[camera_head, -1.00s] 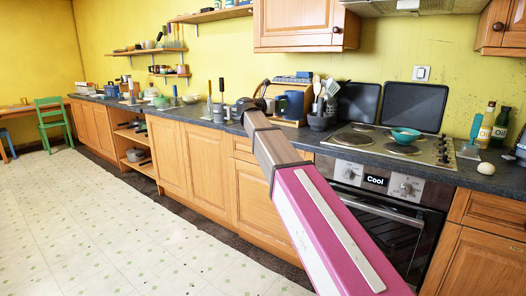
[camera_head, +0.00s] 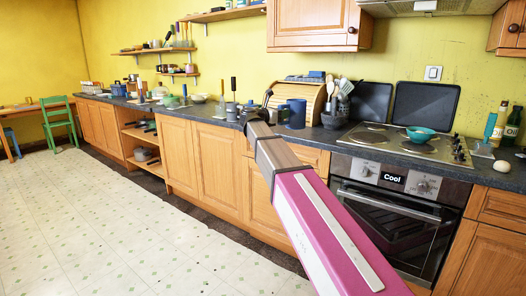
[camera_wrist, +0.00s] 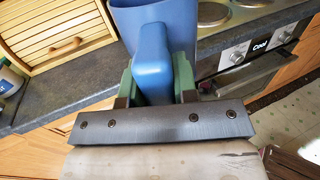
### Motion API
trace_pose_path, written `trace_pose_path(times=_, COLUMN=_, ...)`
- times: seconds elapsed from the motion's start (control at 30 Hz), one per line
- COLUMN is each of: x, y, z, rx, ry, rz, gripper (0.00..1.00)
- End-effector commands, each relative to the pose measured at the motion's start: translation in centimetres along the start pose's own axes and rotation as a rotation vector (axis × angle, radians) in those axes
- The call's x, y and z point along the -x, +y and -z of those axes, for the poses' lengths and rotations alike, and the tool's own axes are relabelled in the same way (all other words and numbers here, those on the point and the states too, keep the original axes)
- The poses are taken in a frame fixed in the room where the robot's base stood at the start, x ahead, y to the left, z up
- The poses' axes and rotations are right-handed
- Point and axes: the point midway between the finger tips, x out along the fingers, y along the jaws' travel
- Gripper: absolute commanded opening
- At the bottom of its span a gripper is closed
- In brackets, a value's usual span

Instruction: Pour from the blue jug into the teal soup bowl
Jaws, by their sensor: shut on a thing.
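The blue jug (camera_head: 296,114) is upright at the counter's front, before the bread bin; I cannot tell whether it touches the counter. In the wrist view the jug (camera_wrist: 180,22) fills the top middle, its handle toward me. My gripper (camera_wrist: 156,86) is shut on this handle, with a green finger on each side. In the head view my gripper (camera_head: 268,112) is small and partly hidden by my arm. The jug's inside is not clear. The teal soup bowl (camera_head: 420,134) sits on the hob, to the right of the jug, apart from it.
The bread bin (camera_head: 315,93) and a dark utensil pot (camera_head: 333,120) stand close by the jug. Two dark trays (camera_head: 425,106) lean behind the hob (camera_head: 385,143). Bottles (camera_head: 512,126) and an egg (camera_head: 502,166) are farther right. The floor (camera_head: 110,210) is open at left.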

Motion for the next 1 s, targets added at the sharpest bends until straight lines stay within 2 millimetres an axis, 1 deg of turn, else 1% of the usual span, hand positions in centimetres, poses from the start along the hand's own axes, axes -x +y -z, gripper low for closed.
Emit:
trace_pose_path(times=0.03, x=0.1, y=-0.5, z=0.7, rx=0.001, ry=-0.002, rz=-0.001, gripper=0.0)
trace_pose_path(times=0.17, x=0.1, y=-1.5, z=2.6, rx=0.002, ry=-0.005, rz=-0.003, gripper=0.0)
trace_pose_path(times=0.27, x=0.2, y=-2.7, z=4.7, rx=0.003, ry=-0.007, rz=-0.007, gripper=0.0)
trace_pose_path(times=0.37, x=0.3, y=-4.2, z=7.2, rx=0.003, ry=-0.009, rz=-0.012, gripper=0.0)
trace_pose_path(times=0.5, x=0.5, y=-6.5, z=10.7, rx=0.004, ry=-0.013, rz=-0.019, gripper=0.0)
trace_pose_path(times=0.7, x=0.9, y=-9.9, z=15.4, rx=0.003, ry=-0.015, rz=-0.031, gripper=0.0)
trace_pose_path(times=1.0, x=1.8, y=-15.4, z=21.6, rx=0.003, ry=-0.013, rz=-0.053, gripper=0.0)
